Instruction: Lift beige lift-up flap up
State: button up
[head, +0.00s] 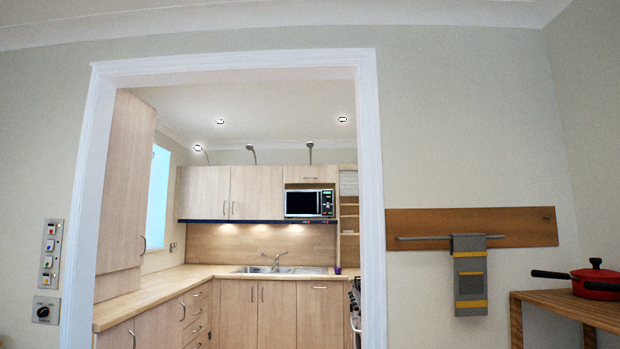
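A beige panel (310,173) sits above the microwave in the far wall units, seen through the doorway in the head view. It is wider than it is tall, has a small handle low on its front, and appears closed. It looks like the lift-up flap, but at this distance I cannot be certain. My gripper is not in view, so its state does not show.
A white-framed doorway (371,200) opens into the kitchen. Inside are a microwave (310,203), wooden worktops (140,300) and a sink (280,269). On my side, a towel rail hangs right of the doorway, and a red pot (597,284) stands on a wooden table (580,304).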

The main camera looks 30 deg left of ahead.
aim_at(323, 173)
jog(key=i+j+u, duration=1)
jog(key=i+u, duration=0.25)
jog(key=i, duration=0.2)
jog(key=i+j+u, duration=0.3)
jog(key=i, duration=0.7)
jog(key=i+l+u, duration=0.1)
jog(key=i+u, duration=0.2)
jog(key=i, duration=0.75)
jog(key=i+l+z, duration=0.2)
jog(key=i+z, duration=0.2)
jog(key=i, duration=0.25)
jog(key=i+z, duration=0.4)
jog(key=i, duration=0.2)
jog(key=i+j+z, duration=0.35)
jog(key=i, duration=0.3)
jog(key=i+z, duration=0.2)
jog(key=i, duration=1.8)
jog(key=j, duration=0.1)
